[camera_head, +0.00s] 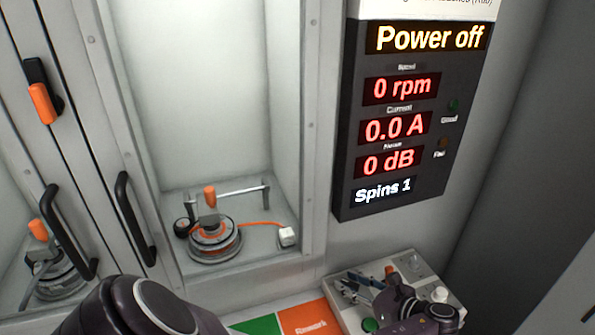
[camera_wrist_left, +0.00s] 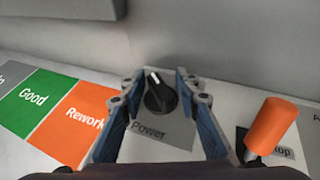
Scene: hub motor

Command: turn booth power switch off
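The power switch is a black rotary knob (camera_wrist_left: 160,98) with a white pointer line, on a grey plate marked "Power" in the left wrist view. Its pointer tilts up and slightly left. My left gripper (camera_wrist_left: 164,86) is open, with one blue-padded finger on each side of the knob. I cannot tell whether the fingers touch it. In the head view my left gripper (camera_head: 354,286) is over the control box (camera_head: 345,318) and hides the knob. The display panel (camera_head: 350,150) reads "Power off", 0 rpm, 0.0 A and 0 dB. My right gripper is out of view.
An orange lever (camera_wrist_left: 270,125) stands right of the knob beside a partly hidden label. A white knob (camera_head: 440,293) and a green button (camera_head: 370,325) are on the box. Left are green and orange mats (camera_head: 305,318). A hub motor (camera_head: 213,240) sits in the booth behind.

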